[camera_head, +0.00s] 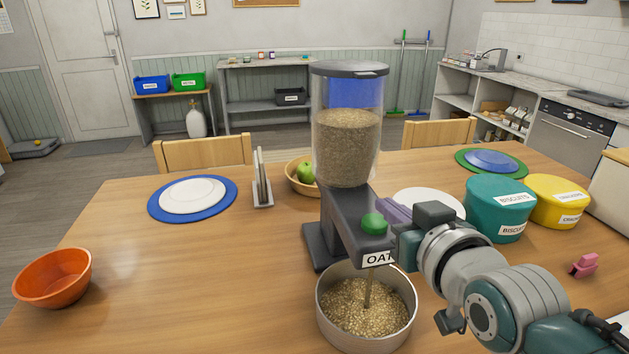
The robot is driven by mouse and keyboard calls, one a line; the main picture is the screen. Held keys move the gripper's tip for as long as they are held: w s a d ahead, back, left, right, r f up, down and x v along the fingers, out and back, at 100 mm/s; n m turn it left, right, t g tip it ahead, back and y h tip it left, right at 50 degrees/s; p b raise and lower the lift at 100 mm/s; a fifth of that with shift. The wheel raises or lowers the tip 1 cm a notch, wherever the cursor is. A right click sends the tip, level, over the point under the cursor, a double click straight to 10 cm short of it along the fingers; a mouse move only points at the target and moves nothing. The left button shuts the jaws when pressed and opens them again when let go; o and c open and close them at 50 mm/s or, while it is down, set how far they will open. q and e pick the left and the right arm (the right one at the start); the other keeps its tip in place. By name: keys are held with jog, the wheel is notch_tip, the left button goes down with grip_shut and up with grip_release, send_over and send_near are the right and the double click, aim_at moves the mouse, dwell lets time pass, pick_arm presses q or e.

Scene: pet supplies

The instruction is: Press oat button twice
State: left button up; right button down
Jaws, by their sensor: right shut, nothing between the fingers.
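The oat dispenser (334,222) stands on the wooden table, with a clear hopper (347,150) largely filled with grain. A green button (374,223) sits on top of its spout, above a label reading "OAT". A metal bowl (322,306) under the spout holds oats, and a thin brown stream runs from the spout into it. My right gripper (392,212) is shut and empty, with its fingers right beside the button on its right side. I cannot tell whether they touch it. My left gripper is out of view.
A teal biscuits tin (482,208) and a yellow tin (550,207) stand right of my arm. A white plate (432,199) lies behind the gripper. An orange bowl (53,278) stands far left. The table between it and the dispenser is clear.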

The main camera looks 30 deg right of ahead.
jog(key=v, duration=0.8)
jog(key=shift+s, duration=0.15)
dwell(0.6)
